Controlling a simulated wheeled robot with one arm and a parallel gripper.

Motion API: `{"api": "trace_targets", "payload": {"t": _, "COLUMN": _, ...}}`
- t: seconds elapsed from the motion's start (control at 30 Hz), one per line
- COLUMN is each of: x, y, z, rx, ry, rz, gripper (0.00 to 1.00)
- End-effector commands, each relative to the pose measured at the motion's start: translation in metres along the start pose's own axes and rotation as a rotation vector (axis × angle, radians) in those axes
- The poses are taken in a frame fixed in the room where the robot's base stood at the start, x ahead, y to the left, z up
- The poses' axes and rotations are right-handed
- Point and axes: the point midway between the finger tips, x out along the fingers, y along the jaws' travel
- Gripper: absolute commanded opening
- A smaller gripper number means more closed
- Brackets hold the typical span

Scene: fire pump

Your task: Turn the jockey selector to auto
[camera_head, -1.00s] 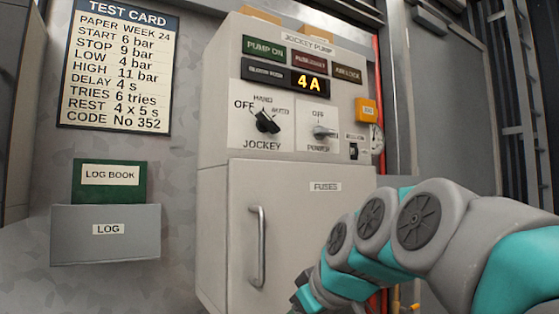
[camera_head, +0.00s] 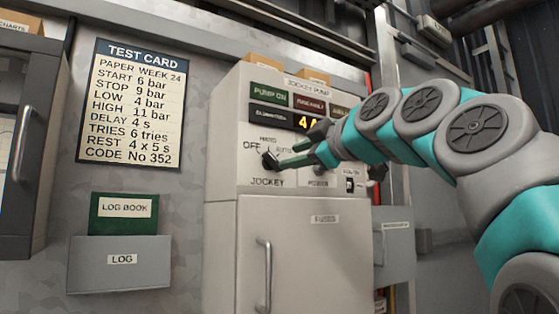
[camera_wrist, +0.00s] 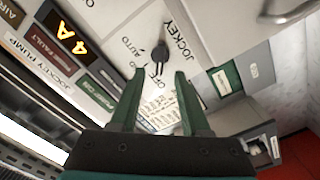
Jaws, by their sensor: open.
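The jockey selector (camera_head: 268,161) is a black knob on the upper panel of the grey jockey pump cabinet, above the label JOCKEY. OFF, HAND and AUTO are marked around it from left to right. In the wrist view the knob (camera_wrist: 160,53) lies just beyond the fingertips, roughly centred between them, and its pointer appears to lean toward OFF. My gripper (camera_head: 290,158) is open in front of the panel, close to the knob. Its two green fingers also show in the wrist view (camera_wrist: 158,76). I cannot tell whether they touch the knob.
The lower door has a bar handle (camera_head: 264,275). A log holder (camera_head: 119,264) and test card (camera_head: 131,103) are on the left wall.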

Motion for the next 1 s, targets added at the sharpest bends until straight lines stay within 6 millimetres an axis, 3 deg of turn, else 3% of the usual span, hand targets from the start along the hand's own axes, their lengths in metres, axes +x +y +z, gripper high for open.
{"api": "trace_targets", "payload": {"t": 0.4, "x": 0.060, "y": 0.001, "z": 0.001, "rx": 0.002, "ry": -0.004, "rz": -0.003, "gripper": 0.46}}
{"api": "trace_targets", "payload": {"t": 0.77, "x": 0.070, "y": -0.001, "z": 0.001, "rx": 0.004, "ry": -0.002, "rz": -0.002, "gripper": 0.46}}
{"api": "trace_targets", "payload": {"t": 1.0, "x": 0.070, "y": -0.001, "z": 0.002, "rx": 0.004, "ry": -0.002, "rz": -0.002, "gripper": 0.20}}
